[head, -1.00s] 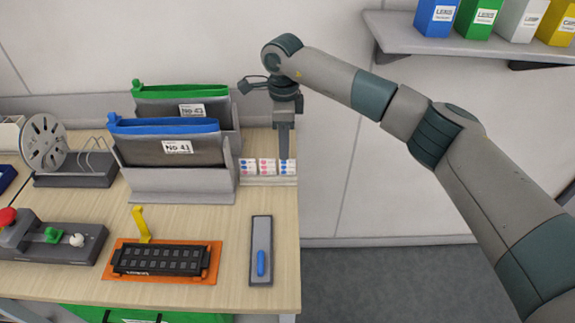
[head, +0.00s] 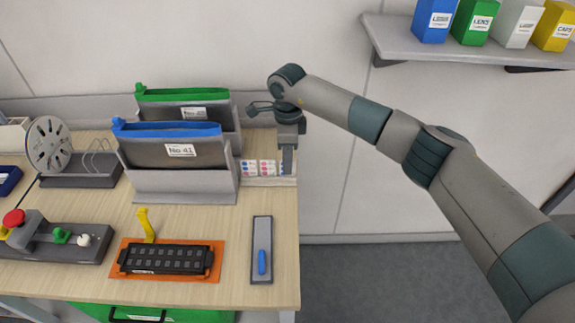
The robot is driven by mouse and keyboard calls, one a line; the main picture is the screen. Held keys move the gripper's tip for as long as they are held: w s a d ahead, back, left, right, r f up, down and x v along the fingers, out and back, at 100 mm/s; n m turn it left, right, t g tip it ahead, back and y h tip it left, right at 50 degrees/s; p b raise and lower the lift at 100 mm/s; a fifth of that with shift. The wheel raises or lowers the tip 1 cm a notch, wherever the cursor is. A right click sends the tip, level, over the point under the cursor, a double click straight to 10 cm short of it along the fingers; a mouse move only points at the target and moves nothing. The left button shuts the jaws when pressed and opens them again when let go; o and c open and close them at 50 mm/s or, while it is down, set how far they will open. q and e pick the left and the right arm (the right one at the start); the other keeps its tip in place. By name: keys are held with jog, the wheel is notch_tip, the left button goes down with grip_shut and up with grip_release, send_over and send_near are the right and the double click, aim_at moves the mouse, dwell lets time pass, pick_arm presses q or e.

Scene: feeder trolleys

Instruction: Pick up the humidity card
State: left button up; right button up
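Small white humidity cards with rows of pink and blue dots stand in a pale holder (head: 262,182) at the table's back right edge. The left card (head: 248,168) and the middle card (head: 267,168) show clearly. The right card (head: 283,168) is mostly hidden behind my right gripper (head: 287,172). That gripper points straight down with its tips in front of or at the right card. Its fingers overlap in this view, so their gap does not show, and contact with the card cannot be told. My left gripper is not in view.
Grey feeder pouches with a blue top (head: 166,129) and a green top (head: 183,95) stand left of the cards. A grey plate with a blue handle (head: 262,250) and an orange mat (head: 215,262) lie in front. A shelf (head: 400,38) with boxes hangs upper right.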

jog(key=shift+f, duration=0.45)
grip_shut()
jog(key=shift+r, duration=0.15)
